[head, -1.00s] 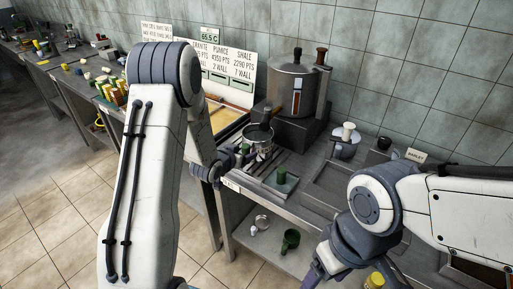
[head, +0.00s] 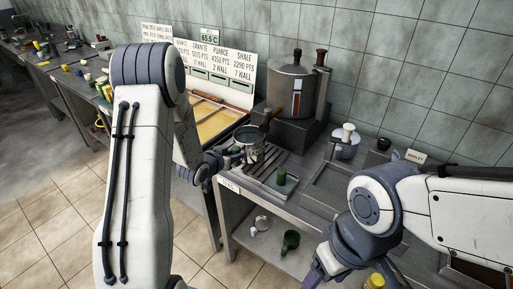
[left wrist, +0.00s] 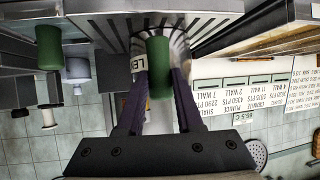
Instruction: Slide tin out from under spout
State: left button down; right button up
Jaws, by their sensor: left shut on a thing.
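The metal tin (head: 249,138) stands on the slatted bench top in front of the big steel urn (head: 291,82). The urn's dark spout (head: 265,118) is just above and behind the tin, near its right rim. My left gripper (head: 233,157) reaches in from the left at the tin's front. In the left wrist view, its fingers are shut on the tin's green handle (left wrist: 158,62), with part of the metal tin (left wrist: 181,42) beyond. My right gripper (head: 318,274) is low at the front, partly hidden, and its jaws are unclear.
A white-knobbed grey pot (head: 346,141) is further right. A yellow-bottomed tray (head: 216,122) lies left of the tin. A green mug (head: 290,240) sits on the lower shelf.

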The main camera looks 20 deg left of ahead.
pick_arm(q)
jog(key=shift+s+a+f, duration=0.1)
jog(key=shift+s+a, duration=0.3)
jog(key=shift+a, duration=0.35)
jog(key=shift+s+a+r, duration=0.1)
jog(key=shift+s+a, duration=0.25)
jog(key=shift+a, duration=0.45)
jog(key=shift+s+a+f, duration=0.1)
jog(key=shift+s+a, duration=0.3)
jog(key=shift+a, duration=0.35)
jog(key=shift+c, duration=2.4)
grip_release()
jog(key=shift+f, duration=0.1)
jog(key=shift+s, duration=0.1)
